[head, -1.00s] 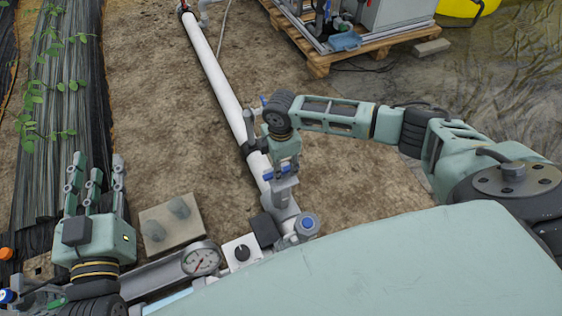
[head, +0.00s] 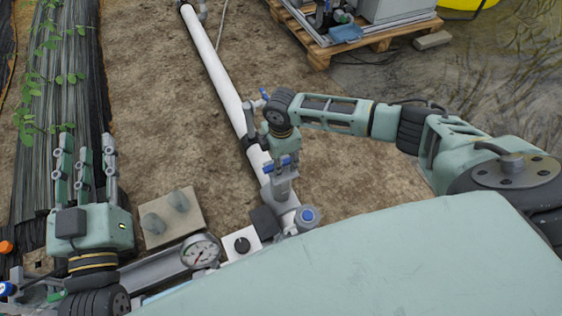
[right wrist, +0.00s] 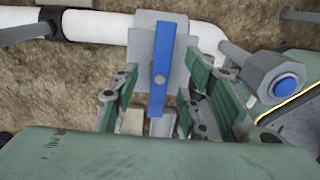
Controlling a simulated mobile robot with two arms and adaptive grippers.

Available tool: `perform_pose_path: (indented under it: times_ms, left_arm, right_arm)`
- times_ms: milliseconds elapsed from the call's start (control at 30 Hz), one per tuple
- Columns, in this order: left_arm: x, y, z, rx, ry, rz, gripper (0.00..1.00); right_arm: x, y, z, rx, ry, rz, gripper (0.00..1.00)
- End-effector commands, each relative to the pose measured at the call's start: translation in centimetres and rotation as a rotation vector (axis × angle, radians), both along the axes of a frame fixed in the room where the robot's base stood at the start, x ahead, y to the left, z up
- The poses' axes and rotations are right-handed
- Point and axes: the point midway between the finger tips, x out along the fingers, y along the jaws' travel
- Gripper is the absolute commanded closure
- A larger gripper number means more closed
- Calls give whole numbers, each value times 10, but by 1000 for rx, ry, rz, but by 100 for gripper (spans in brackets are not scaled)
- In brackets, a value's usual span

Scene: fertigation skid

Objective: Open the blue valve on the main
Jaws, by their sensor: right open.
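A blue valve lever (head: 279,163) sits on a grey valve on the white main pipe (head: 222,75). In the right wrist view the lever (right wrist: 161,70) lies crosswise to the pipe (right wrist: 105,27). My right gripper (right wrist: 163,95) is open, with one finger on each side of the lever and visible gaps between. In the head view my right gripper (head: 282,165) is over this valve, partly hiding it. My left gripper (head: 84,165) is open and empty at the left, its fingers pointing up the picture, away from the valve.
A pressure gauge (head: 201,252), a white box with a black knob (head: 242,243) and a grey fitting with a blue cap (head: 306,217) stand close by. Another blue handle (head: 264,94) is further up the pipe. A paver (head: 173,217) lies left. A pallet (head: 350,43) holds equipment behind.

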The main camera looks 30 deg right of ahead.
Motion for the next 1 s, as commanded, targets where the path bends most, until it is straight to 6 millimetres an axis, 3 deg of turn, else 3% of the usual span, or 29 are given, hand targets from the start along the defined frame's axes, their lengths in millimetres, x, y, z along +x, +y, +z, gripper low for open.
perform_pose_path:
  times_ms: [500, 867, 1000]
  left_arm:
    - [-10, -3, 39, -54, -199, -12, 68]
    - [-12, -3, 45, -62, -228, -14, 68]
    - [-12, -3, 45, -62, -228, -14, 68]
  right_arm:
    - [0, 1, -21, 2, -1, 0, 59]
    - [0, 1, -23, 1, 0, 1, 59]
    - [0, 1, -24, 1, 0, 1, 70]
